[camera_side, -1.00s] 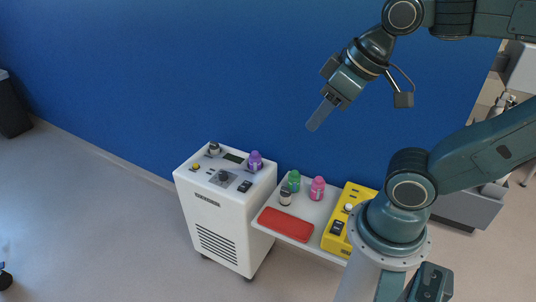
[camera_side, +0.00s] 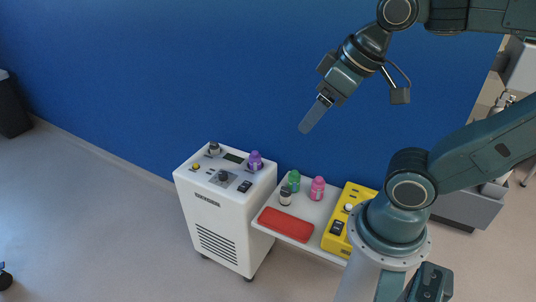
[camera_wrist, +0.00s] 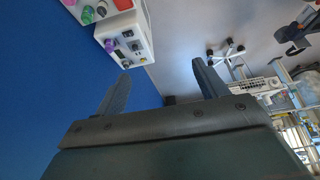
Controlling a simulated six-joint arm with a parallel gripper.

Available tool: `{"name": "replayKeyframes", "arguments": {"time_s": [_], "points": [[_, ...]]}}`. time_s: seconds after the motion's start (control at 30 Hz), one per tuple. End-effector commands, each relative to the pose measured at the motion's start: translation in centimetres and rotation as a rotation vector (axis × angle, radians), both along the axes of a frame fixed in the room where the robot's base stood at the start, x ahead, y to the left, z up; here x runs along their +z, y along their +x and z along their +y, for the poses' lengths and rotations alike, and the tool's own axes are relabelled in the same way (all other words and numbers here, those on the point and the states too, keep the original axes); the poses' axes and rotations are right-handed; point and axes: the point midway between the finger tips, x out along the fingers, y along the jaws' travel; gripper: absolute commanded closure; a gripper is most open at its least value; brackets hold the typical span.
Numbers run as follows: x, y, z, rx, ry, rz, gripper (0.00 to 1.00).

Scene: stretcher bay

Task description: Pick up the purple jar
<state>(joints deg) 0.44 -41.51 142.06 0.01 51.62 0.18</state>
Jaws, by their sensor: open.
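The purple jar (camera_side: 255,161) stands upright on the white machine's top, near its back right edge, in the side view. My gripper (camera_side: 304,129) is high in front of the blue wall, above and to the right of the jar in the side view, clear of everything. Its two fingers are apart and empty in the wrist view (camera_wrist: 160,72).
The white machine (camera_side: 217,229) carries knobs, a yellow button and a switch. Beside it a white shelf (camera_side: 312,210) holds a green jar (camera_side: 294,181), a pink jar (camera_side: 317,188), a small dark-topped jar (camera_side: 285,196), a red block (camera_side: 286,224) and a yellow box (camera_side: 345,222).

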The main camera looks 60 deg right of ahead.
Motion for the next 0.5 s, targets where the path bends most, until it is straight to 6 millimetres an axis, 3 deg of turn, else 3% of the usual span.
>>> {"name": "replayKeyframes", "arguments": {"time_s": [0.27, 0.5], "points": [[1.4, 3.7, -1.0, -0.059, 0.009, 0.042, 0.28], [2.4, 8.6, -2.7, -0.134, 0.022, 0.089, 0.28]]}}
